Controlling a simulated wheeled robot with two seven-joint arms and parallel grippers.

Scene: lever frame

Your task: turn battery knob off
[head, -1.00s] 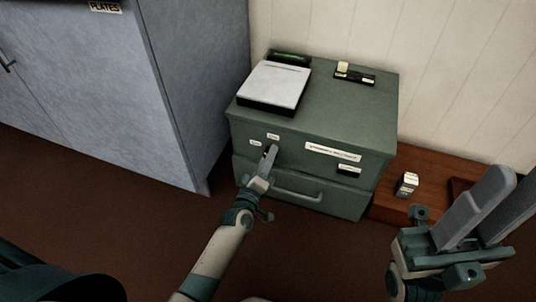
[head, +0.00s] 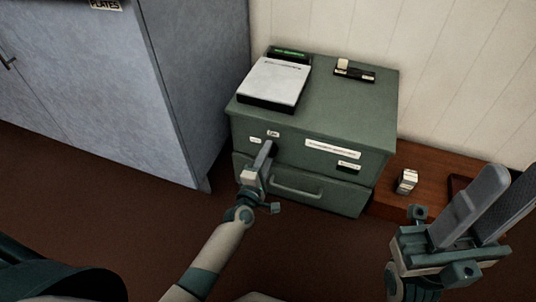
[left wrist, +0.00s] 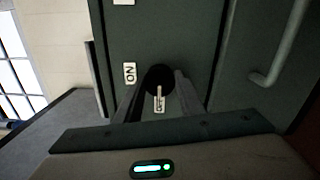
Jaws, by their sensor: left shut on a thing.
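The dark round battery knob (left wrist: 158,78) is on the front of the green cabinet (head: 345,100). In the left wrist view it sits between the two fingers of my left gripper (left wrist: 158,92), which is shut on it. A white ON label (left wrist: 129,73) is left of the knob. A small white marking (left wrist: 159,98) shows at the knob's lower edge; its text is unclear. In the head view my left gripper (head: 265,155) reaches the cabinet front and hides the knob. My right gripper (head: 500,190) is at the lower right, fingers apart, empty.
A white-topped device (head: 272,82) and a small black block (head: 355,71) are on the cabinet top. A drawer handle (head: 296,190) is below the knob. A blue-grey locker (head: 165,90) stands left. A small white box (head: 407,181) sits on the low wooden surface (head: 430,170) at right.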

